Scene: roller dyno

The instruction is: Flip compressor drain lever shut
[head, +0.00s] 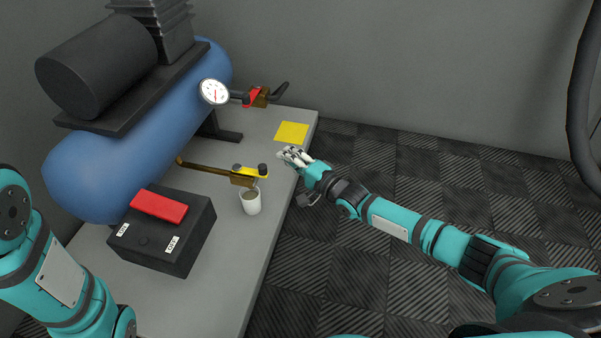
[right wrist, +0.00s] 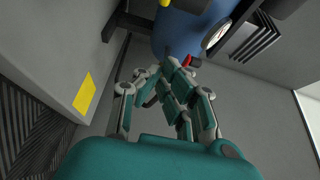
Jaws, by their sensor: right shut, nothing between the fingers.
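The blue compressor tank (head: 130,140) lies on a grey bench. A thin brass pipe runs from it to a drain valve with a yellow lever (head: 247,171), above a white cup (head: 251,204). The yellow lever lies roughly along the valve body. My right gripper (head: 291,154) is shut and empty, to the right of and beyond the yellow lever, apart from it. In the right wrist view, its fingers (right wrist: 163,76) are drawn together. My left gripper is out of view; only part of that arm shows.
A second valve with a red lever (head: 252,97) and black hose sits by the gauge (head: 214,92). A yellow square (head: 291,132) lies near the bench's far corner. A black box (head: 164,232) with a red switch stands on the bench. The floor at right is open.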

